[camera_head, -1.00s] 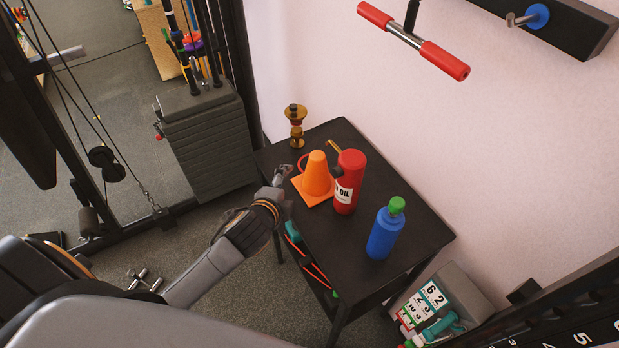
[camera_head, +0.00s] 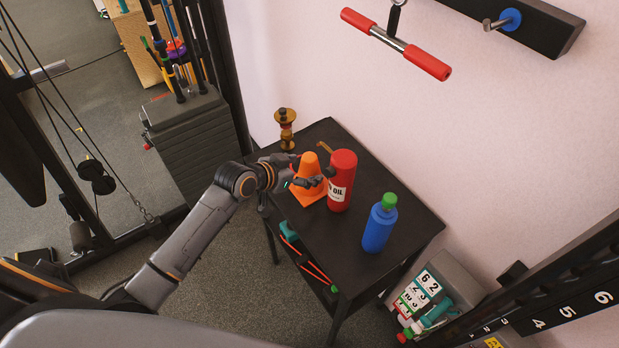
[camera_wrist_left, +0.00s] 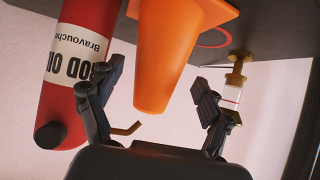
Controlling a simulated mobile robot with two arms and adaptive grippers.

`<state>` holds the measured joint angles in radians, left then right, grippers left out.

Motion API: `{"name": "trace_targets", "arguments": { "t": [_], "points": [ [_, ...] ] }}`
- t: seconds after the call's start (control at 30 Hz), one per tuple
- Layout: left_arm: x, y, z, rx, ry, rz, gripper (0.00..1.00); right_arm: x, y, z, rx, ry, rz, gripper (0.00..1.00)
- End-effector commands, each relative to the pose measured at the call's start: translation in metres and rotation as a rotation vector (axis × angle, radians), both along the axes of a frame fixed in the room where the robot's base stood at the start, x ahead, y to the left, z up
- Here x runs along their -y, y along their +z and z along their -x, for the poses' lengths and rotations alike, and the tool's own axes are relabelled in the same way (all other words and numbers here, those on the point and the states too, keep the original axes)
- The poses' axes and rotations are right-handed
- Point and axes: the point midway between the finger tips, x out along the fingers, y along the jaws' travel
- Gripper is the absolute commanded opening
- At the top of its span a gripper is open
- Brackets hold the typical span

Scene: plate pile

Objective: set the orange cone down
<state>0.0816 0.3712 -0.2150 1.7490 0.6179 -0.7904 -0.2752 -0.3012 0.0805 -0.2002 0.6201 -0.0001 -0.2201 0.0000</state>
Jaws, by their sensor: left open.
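The orange cone (camera_head: 309,162) stands upright on its square base on the black table (camera_head: 400,241), just left of the red bottle. My left gripper (camera_head: 306,173) is open at the cone, with its fingers around the upper part. In the left wrist view, which is inverted, the cone (camera_wrist_left: 165,55) comes down between the two spread fingers (camera_wrist_left: 156,85). Gaps show between the cone's tip and both fingers. The fingers hide part of the cone in the head view. My right gripper is not in view.
The red bottle (camera_head: 342,172) stands close beside the cone; it also shows in the left wrist view (camera_wrist_left: 85,30). A blue bottle (camera_head: 378,228) with a green cap stands nearer the right edge. A brown-gold ornament (camera_head: 286,130) stands at the back left. A wall is behind.

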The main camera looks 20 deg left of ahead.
Motion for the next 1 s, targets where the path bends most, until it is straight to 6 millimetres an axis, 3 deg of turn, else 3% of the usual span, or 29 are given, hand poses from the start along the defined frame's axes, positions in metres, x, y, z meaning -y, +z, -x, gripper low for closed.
{"name": "trace_targets", "arguments": {
  "t": [0.6, 0.93, 1.0],
  "points": [
    [0.025, -0.034, -0.044, 0.001, 0.000, -0.002, 0.79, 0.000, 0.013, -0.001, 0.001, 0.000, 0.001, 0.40],
    [0.027, -0.039, -0.047, 0.000, -0.001, -0.003, 0.79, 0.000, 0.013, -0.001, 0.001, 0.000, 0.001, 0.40],
    [0.027, -0.039, -0.047, 0.000, -0.001, -0.003, 0.65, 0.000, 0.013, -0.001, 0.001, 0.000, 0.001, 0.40]
  ]
}}
